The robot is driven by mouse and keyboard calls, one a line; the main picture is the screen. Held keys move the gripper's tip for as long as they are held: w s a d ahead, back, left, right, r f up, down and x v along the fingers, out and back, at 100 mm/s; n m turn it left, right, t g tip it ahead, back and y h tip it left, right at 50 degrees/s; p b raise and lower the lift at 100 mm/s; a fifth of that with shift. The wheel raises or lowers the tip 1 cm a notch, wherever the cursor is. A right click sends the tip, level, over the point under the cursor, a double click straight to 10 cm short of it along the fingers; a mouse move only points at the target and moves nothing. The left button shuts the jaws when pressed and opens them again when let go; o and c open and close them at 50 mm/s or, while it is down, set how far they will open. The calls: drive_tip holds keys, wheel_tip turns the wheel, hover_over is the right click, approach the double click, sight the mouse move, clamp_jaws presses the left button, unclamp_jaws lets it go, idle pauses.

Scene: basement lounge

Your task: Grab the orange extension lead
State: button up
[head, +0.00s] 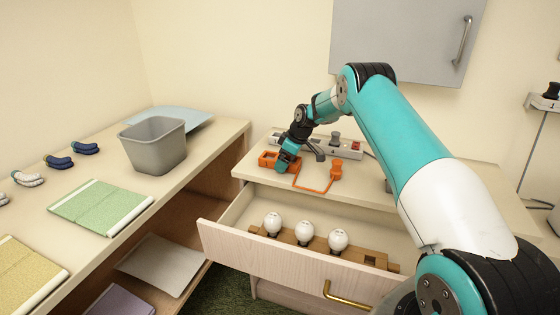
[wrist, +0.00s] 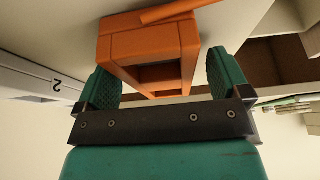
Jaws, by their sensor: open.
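The orange extension lead (head: 316,190) lies on the cabinet top above the open drawer. Its socket block (head: 266,157) is at the left end, its plug (head: 337,169) at the right, with the cable looping between them near the front edge. My gripper (head: 284,163) is low over the socket block. In the wrist view, the orange block (wrist: 150,48) lies between and just beyond the two teal fingers of my open gripper (wrist: 163,78). Small gaps appear to remain on both sides. The gripper hides part of the block in the head view.
A white power strip (head: 345,153) with plugs lies behind the lead. The open drawer (head: 262,250) below holds several white bulbs in a wooden rack (head: 375,262). A grey bin (head: 155,147) and folded cloths stand on the left counter (head: 215,135). A grey wall cabinet (head: 400,40) hangs above.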

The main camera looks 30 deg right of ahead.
drive_tip(key=c, duration=1.2)
drive_tip(key=shift+c, duration=0.4)
drive_tip(key=shift+w+r, duration=0.1)
drive_tip(key=shift+r, duration=0.05)
